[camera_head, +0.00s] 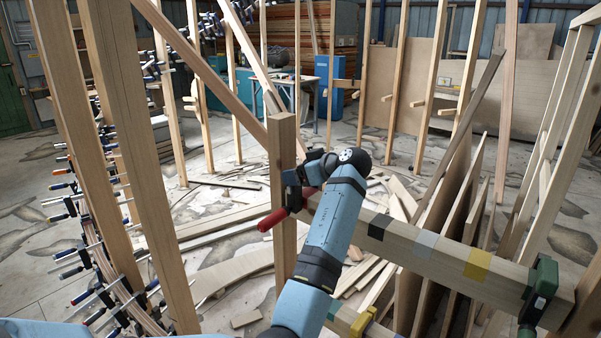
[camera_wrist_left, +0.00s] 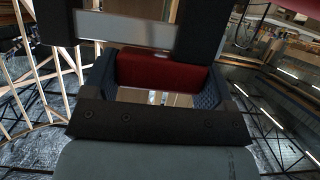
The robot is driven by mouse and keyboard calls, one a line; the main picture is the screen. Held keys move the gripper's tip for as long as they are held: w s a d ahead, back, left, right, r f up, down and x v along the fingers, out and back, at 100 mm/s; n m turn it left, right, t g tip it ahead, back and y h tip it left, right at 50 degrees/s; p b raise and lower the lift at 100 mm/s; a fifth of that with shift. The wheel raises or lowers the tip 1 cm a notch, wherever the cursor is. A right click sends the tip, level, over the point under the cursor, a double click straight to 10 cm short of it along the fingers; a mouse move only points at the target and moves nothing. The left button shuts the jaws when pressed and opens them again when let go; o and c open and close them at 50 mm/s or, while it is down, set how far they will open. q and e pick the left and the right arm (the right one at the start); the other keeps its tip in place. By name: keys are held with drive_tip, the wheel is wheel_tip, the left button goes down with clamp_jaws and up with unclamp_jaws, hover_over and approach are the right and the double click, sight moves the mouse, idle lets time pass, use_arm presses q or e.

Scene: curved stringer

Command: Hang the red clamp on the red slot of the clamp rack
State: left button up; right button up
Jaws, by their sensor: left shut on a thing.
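The red clamp shows in the head view as a red handle (camera_head: 272,219) sticking out left of my left gripper (camera_head: 296,183), beside the upright wooden post. In the left wrist view, a red part of the clamp (camera_wrist_left: 160,72) sits between the two dark blue finger pads of my left gripper (camera_wrist_left: 158,84), which is shut on it. The clamp rack is a horizontal wooden beam (camera_head: 450,256) with black, grey and yellow bands. My left forearm covers part of its left end, and I cannot make out the red slot clearly. My right gripper is not in view.
A green clamp (camera_head: 539,294) hangs at the beam's right end. An upright post (camera_head: 282,250) stands close by my left gripper. Leaning boards (camera_head: 462,205) are behind the beam. Several clamps line the curved stringer at left.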

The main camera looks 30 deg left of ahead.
use_arm(q)
drive_tip(key=shift+f, duration=0.55)
drive_tip(key=o, duration=1.3)
drive_tip(key=shift+s+d, duration=0.1)
drive_tip(key=shift+o, duration=0.2)
drive_tip(key=shift+f, duration=0.15)
drive_tip(key=shift+d, duration=0.1)
drive_tip(key=w+r+b+v, duration=0.1)
drive_tip(key=b+v, duration=0.1)
drive_tip(key=v, duration=1.2)
drive_tip(key=shift+s+a+r, duration=0.25)
drive_tip(key=shift+s+a, duration=0.05)
drive_tip(key=shift+s, duration=0.1)
drive_tip(key=shift+s+f, duration=0.1)
